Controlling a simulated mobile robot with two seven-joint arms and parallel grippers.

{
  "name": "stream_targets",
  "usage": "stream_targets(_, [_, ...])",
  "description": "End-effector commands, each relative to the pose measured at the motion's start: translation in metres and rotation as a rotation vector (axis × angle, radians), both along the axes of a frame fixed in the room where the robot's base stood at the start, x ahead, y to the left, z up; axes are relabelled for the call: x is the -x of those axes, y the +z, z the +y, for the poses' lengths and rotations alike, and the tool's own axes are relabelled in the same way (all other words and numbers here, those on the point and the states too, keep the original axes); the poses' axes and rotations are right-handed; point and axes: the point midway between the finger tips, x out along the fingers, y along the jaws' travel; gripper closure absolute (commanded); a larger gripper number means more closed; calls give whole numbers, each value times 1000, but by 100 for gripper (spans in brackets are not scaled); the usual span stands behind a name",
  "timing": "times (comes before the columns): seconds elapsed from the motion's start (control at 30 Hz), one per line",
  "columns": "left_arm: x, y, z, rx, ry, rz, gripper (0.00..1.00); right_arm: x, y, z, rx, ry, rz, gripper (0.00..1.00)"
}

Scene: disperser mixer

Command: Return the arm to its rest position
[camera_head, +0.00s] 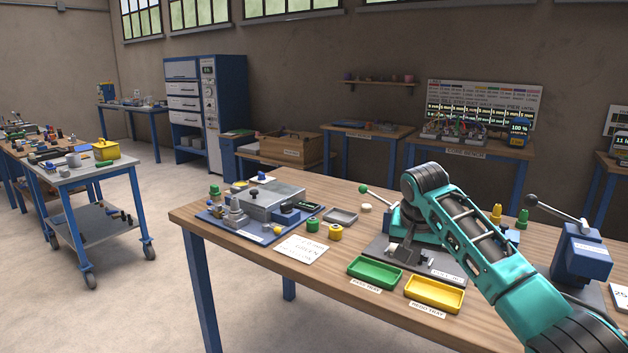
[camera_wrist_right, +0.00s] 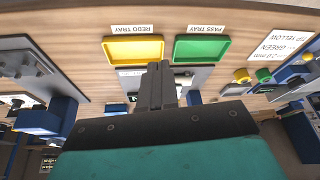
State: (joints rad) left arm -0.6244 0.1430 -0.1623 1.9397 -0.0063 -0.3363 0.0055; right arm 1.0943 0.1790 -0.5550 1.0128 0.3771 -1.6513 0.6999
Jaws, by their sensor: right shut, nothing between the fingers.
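My right arm, teal and dark grey, comes in from the lower right in the head view and bends down over the wooden workbench (camera_head: 340,203). My right gripper (camera_head: 401,255) hangs above the dark plate behind the two trays, partly hidden by my arm. In the right wrist view its fingers (camera_wrist_right: 155,82) are shut together with nothing between them. My left gripper is in neither view.
A green pass tray (camera_head: 375,272) and a yellow redo tray (camera_head: 434,293) lie at the bench's front edge. A blue lever device (camera_head: 582,254) stands to the right. Left of my gripper are a grey fixture (camera_head: 262,203), green and yellow pieces, and a white card (camera_head: 301,249).

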Motion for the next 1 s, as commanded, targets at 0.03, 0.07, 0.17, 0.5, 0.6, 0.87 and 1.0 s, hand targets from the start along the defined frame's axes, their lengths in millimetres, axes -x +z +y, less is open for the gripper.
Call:
stream_targets(0.03, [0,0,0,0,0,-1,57,3,-21,5,-9,30,-6,100])
stream_targets(0.07, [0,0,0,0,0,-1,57,5,-31,7,-14,48,-13,100])
stream_targets(0.17, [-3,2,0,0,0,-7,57,13,-68,17,-30,111,-40,100])
stream_targets(0.5, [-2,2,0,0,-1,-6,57,85,-198,50,-97,330,-194,100])
stream_targets(0.6, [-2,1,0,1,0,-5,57,116,-225,54,-105,378,-251,100])
stream_targets(0.87, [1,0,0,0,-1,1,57,209,-268,50,-76,465,-401,100])
stream_targets(1.0, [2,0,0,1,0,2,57,261,-273,41,-29,504,-479,100])
